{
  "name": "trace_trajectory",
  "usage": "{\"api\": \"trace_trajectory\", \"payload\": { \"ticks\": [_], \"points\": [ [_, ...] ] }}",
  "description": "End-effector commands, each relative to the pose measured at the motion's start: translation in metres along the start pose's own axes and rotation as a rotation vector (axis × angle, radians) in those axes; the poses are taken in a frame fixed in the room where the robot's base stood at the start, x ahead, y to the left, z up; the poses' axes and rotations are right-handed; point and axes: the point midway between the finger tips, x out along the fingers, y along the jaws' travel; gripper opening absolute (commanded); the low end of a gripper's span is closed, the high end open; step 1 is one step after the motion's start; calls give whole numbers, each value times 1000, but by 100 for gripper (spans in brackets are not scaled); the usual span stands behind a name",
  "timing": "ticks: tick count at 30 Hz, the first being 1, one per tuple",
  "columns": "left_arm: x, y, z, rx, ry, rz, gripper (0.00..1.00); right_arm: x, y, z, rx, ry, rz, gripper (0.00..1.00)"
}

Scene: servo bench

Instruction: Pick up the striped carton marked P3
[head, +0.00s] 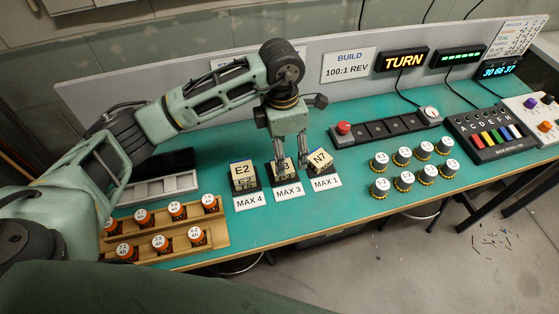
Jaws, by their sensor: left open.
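The carton (287,170) on the middle black stand, above the "MAX 3" card (289,191), is partly hidden by my gripper. Only the end of its mark, a "3", reads clearly, and I cannot make out stripes. My left gripper (291,161) points down right over this carton with its fingers apart. I cannot tell whether the fingers touch it. To the left, cartons marked E2 (242,169) stand on the "MAX 4" stand. To the right, a tilted carton marked N7 (320,161) stands on the "MAX 1" stand. My right gripper is out of view.
Wooden racks (167,243) with orange-and-black jars stand at the front left. Several white-topped jars (404,158) stand to the right. A panel with a red button (344,128) lies behind. A grey divider runs along the bench's back. The bench front edge is close.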

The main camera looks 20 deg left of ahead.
Motion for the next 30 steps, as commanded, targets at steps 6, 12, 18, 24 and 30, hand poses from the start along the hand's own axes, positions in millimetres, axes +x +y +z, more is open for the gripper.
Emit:
{"api": "trace_trajectory", "payload": {
  "ticks": [6,12,18,24,30],
  "points": [
    [11,11,-12,-11,52,31,66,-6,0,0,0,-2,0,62],
    [33,10,-14,-10,51,29,66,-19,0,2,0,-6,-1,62],
    [64,11,-14,-11,47,29,66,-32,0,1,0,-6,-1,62],
    [75,12,-14,-8,45,32,66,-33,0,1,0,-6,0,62],
    [75,12,-14,-8,44,32,60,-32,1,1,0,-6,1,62]
  ]
}}
